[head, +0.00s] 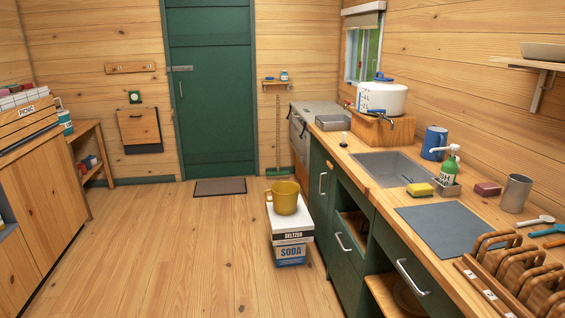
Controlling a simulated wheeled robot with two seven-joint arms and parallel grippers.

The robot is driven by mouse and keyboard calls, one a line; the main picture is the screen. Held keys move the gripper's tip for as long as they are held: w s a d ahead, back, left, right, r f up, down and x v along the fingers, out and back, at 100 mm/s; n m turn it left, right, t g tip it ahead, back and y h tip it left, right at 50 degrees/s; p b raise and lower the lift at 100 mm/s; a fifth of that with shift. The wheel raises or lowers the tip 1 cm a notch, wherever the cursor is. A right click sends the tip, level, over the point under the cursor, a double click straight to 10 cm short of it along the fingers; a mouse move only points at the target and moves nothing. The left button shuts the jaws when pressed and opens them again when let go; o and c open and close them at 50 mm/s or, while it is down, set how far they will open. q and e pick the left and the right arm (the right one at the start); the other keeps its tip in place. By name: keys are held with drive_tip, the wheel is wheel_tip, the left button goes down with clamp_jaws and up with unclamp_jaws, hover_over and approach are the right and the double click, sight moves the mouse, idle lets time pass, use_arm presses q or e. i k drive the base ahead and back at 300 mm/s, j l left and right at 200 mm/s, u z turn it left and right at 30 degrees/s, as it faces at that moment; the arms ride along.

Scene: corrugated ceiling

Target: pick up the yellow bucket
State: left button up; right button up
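The yellow bucket (285,200) stands upright in the head view, near the middle of the picture. It sits on top of a white box (287,229), which rests on a blue-and-white soda box (291,253) on the floor. A yellow handle shows at the bucket's left side. The stack stands close to the left side of the green counter. Neither of my grippers is in view, and nothing is touching the bucket.
A green cabinet counter (347,238) with a sink (392,168) runs along the right. A wooden cabinet (43,195) stands at the left. The wooden floor (185,262) between is clear, up to a doormat (220,186) before the green door (210,90). A broom (278,130) leans behind.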

sight(282, 199)
drive_tip(key=i, duration=3.25)
drive_tip(key=z, duration=0.2)
